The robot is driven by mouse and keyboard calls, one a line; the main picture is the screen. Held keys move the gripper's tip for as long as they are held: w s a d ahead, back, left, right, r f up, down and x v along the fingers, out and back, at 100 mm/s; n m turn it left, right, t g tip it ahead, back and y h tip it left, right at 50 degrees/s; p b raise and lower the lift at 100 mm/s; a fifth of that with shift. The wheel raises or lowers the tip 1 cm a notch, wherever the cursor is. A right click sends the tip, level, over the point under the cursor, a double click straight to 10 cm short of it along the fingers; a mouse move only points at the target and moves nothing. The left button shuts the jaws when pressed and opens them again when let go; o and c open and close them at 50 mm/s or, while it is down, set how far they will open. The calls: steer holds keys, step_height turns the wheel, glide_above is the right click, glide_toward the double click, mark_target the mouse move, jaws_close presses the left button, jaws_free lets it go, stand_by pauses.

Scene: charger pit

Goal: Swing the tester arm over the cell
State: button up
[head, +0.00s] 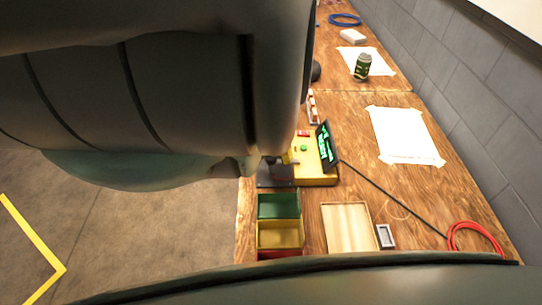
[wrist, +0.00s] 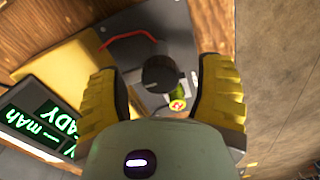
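The tester (head: 316,172) is a yellow box on the wooden bench, with a tilted black screen (head: 326,146) of green text. In the wrist view the screen (wrist: 40,120) reads "READY" and "mAh", upside down. A black round knob (wrist: 157,73), which looks like the end of the tester arm, stands over a grey plate. A small green and yellow piece with a red end (wrist: 178,103), possibly the cell, shows just below the knob, partly hidden. My gripper (wrist: 163,70) is open, its yellow fingers either side of the knob with gaps. In the head view my arm hides most of it.
A green and yellow bin (head: 279,206) and a wooden tray (head: 346,227) stand in front of the tester. A black cable runs right towards a red coil (head: 474,237). A block wall borders the right.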

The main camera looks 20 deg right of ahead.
jaws_close()
stand_by(0.3)
steer(key=shift+n, duration=0.3)
steer(key=n, duration=0.3)
steer(key=shift+n, duration=0.3)
steer(key=n, duration=0.4)
steer(key=shift+n, duration=0.3)
steer(key=n+b, duration=0.1)
steer(key=n, duration=0.3)
steer(key=shift+w+n, duration=0.1)
steer(key=shift+n, duration=2.4)
